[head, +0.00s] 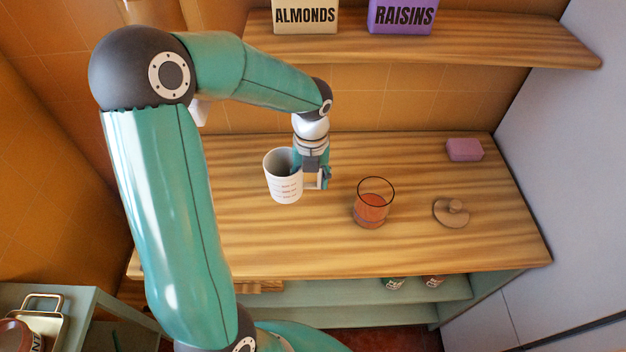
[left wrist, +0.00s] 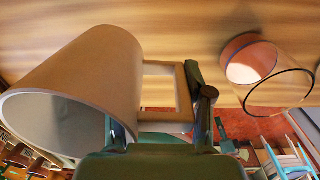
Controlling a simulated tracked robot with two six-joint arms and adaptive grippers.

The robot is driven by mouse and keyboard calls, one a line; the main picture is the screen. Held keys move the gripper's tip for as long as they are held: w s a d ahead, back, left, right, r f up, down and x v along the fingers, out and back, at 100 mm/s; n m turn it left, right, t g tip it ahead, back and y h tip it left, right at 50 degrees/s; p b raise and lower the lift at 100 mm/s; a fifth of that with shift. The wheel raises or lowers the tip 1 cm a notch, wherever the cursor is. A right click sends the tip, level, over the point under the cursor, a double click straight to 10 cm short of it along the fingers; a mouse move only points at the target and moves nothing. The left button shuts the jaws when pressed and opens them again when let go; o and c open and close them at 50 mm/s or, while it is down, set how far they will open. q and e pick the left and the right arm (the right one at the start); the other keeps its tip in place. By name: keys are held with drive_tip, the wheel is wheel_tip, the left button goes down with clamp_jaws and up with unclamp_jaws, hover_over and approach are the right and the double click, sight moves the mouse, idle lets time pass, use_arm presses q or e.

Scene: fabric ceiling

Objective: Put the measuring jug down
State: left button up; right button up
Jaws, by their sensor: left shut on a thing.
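The white measuring jug (head: 284,180) with dark markings is upright at the middle of the wooden worktop in the head view. Whether its base touches the wood I cannot tell. My left gripper (head: 312,180) is at the jug's right side, shut on it by the handle side. In the left wrist view the jug (left wrist: 85,80) fills the left part, its open mouth toward the camera, with its square handle (left wrist: 165,92) between the fingers (left wrist: 160,135). My right gripper is not in view.
A glass with reddish contents (head: 372,205) stands right of the jug. A round wooden lid (head: 451,212) and a pink block (head: 464,150) are farther right. A shelf (head: 420,45) above holds almonds (head: 305,16) and raisins (head: 402,16) boxes. The worktop's front is clear.

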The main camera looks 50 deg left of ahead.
use_arm(q)
wheel_tip(320, 180, down, 5)
drive_tip(key=b, duration=0.3)
drive_tip(key=shift+b, duration=0.35)
drive_tip(key=shift+f+b, duration=0.3)
drive_tip(key=shift+f, duration=0.25)
drive_tip(key=shift+f, duration=0.45)
drive_tip(key=o, duration=1.5)
